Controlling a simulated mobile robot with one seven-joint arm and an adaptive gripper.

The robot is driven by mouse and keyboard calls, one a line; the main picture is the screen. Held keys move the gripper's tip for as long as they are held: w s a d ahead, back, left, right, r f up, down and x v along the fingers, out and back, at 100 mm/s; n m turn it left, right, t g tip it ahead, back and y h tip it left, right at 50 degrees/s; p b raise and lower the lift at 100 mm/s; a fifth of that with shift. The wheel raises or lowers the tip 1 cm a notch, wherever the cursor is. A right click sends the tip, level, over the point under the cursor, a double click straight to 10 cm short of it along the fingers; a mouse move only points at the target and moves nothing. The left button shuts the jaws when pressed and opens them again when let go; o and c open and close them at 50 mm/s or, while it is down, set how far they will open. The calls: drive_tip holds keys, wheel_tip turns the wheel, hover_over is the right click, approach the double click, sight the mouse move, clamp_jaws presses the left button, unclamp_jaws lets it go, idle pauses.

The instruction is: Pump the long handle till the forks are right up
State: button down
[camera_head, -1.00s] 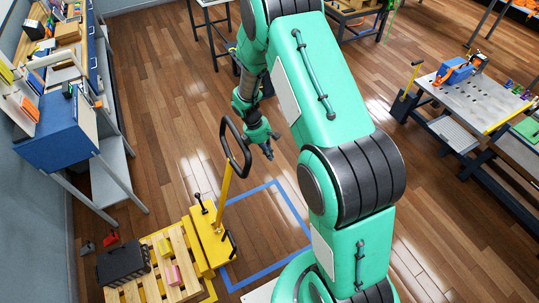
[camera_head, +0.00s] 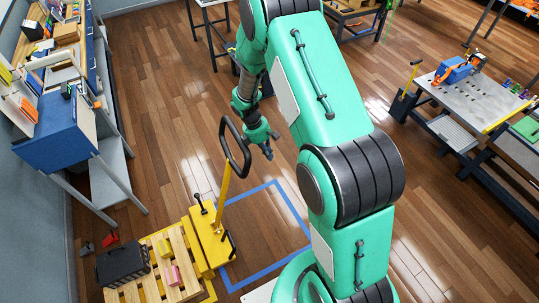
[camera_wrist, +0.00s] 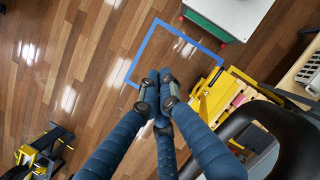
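The pallet truck is yellow, with its body (camera_head: 212,243) at the lower left in the head view. Its long yellow handle (camera_head: 222,188) stands up, tilted slightly, and ends in a black loop grip (camera_head: 234,150). The loop also shows large at the right of the wrist view (camera_wrist: 296,138). The forks are hidden under a wooden pallet (camera_head: 165,236), so their height cannot be told. My gripper (camera_head: 268,152) is just right of the loop, apart from it. In the wrist view its blue fingers (camera_wrist: 159,98) come together at the tips with nothing between them.
A black case (camera_head: 122,263) and small pink and yellow blocks lie on the pallet. Blue tape (camera_head: 290,208) marks a square on the floor beside the truck. A blue-grey bench (camera_head: 62,133) stands at the left, a work table (camera_head: 478,100) at the right. The wooden floor between is clear.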

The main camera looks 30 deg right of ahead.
drive_tip(key=shift+g, duration=0.3)
drive_tip(key=shift+s+a+f, duration=0.2)
drive_tip(key=shift+s+f, duration=0.6)
drive_tip(key=shift+s, duration=0.1)
drive_tip(key=shift+s+a+f, duration=0.15)
drive_tip(key=shift+s+f, duration=0.6)
drive_tip(key=shift+s, duration=0.15)
drive_tip(key=w+d+v, duration=0.1)
drive_tip(key=v, duration=1.4)
drive_tip(key=shift+w+d+r, duration=0.2)
drive_tip(key=shift+w+r, duration=0.05)
drive_tip(key=shift+w, duration=0.25)
